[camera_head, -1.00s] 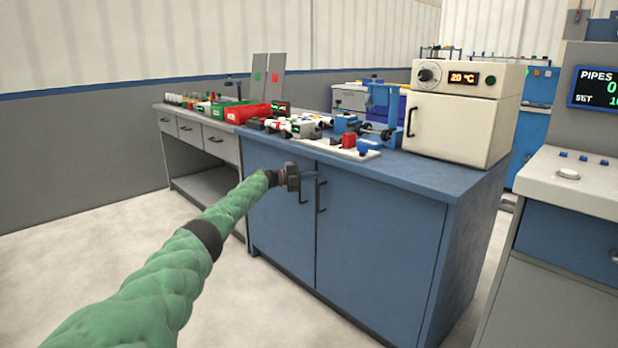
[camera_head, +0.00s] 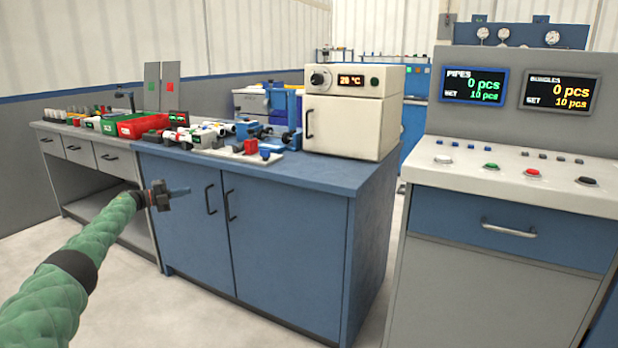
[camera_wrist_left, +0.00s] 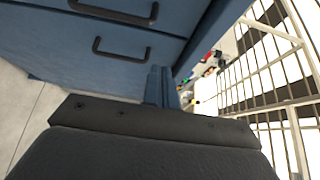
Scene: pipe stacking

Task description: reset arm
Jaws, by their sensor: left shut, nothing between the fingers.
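My left arm comes in from the lower left of the head view in a green padded sleeve. Its gripper (camera_head: 176,194) is in front of the blue cabinet (camera_head: 282,243), below the worktop's edge and left of the door handles. The fingers are shut together and empty. In the left wrist view the closed blue-grey fingers (camera_wrist_left: 160,88) point toward the cabinet front, with dark handles (camera_wrist_left: 122,50) at the upper left. I cannot tell if the fingertips touch the cabinet. My right gripper is not in view.
On the benches stand a cream oven (camera_head: 350,112), a red bin (camera_head: 143,126), a green bin (camera_head: 114,122) and several pipe parts. A grey control console (camera_head: 505,190) with two displays stands at the right. Pale floor is free in front of the cabinet.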

